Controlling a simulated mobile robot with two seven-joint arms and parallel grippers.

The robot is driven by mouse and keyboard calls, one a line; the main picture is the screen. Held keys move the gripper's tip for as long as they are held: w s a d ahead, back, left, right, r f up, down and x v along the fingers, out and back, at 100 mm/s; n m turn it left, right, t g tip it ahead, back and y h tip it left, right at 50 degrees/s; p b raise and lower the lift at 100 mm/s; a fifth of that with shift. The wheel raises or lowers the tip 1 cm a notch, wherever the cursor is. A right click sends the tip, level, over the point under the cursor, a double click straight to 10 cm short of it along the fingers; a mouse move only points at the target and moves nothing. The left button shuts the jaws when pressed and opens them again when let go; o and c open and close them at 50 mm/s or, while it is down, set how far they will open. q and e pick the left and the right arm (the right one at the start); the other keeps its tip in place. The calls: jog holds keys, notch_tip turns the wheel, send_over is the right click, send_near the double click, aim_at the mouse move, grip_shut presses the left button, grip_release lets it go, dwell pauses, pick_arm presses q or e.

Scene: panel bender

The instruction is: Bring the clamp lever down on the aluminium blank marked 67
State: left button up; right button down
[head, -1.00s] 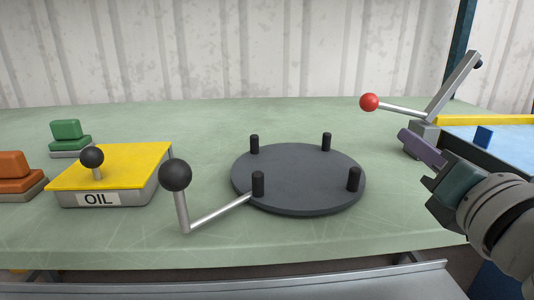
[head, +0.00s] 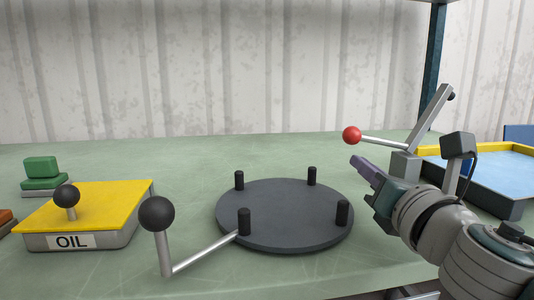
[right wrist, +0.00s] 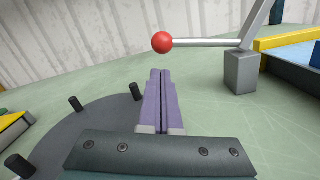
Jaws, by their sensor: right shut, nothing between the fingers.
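The clamp lever is a grey angled arm on a grey block, with a rod ending in a red ball (head: 352,135) at the back right of the table. The red ball also shows in the right wrist view (right wrist: 162,42), just beyond and above my fingertips. My right gripper (head: 358,162) is shut and empty, a little below the ball and apart from it. Its purple fingers (right wrist: 160,100) lie together. No aluminium blank or number 67 shows in these views. My left gripper is not in view.
A dark round turntable (head: 285,212) with several black pegs and a ball-ended crank (head: 157,214) stands in the middle. A yellow-lidded OIL box (head: 90,215) and a green block (head: 42,168) are left. A blue tray (head: 490,170) with a yellow edge is right.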

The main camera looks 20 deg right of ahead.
jog(key=shift+x, duration=2)
jog(key=shift+r, duration=0.1)
jog(key=shift+r+m+p, duration=0.3)
jog(key=shift+r+m, duration=0.1)
jog(key=shift+r, duration=0.1)
jog(key=shift+s+d+r+m+p, duration=0.1)
jog(key=shift+d+r+m+p, duration=0.05)
jog(key=shift+r+m+p, duration=0.85)
notch_tip(320, 180, up, 9)
jog(key=m+h+p, duration=0.1)
jog(key=m+p, duration=0.8)
jog(key=p, duration=0.1)
send_over(352, 135)
jog(key=s+d, duration=0.3)
jog(key=d, duration=0.2)
jog(key=shift+s+d+f+m+g, duration=0.1)
jog(key=shift+s+d+m+g, duration=0.15)
jog(key=shift+d+m, duration=0.3)
jog(key=shift+a, duration=0.1)
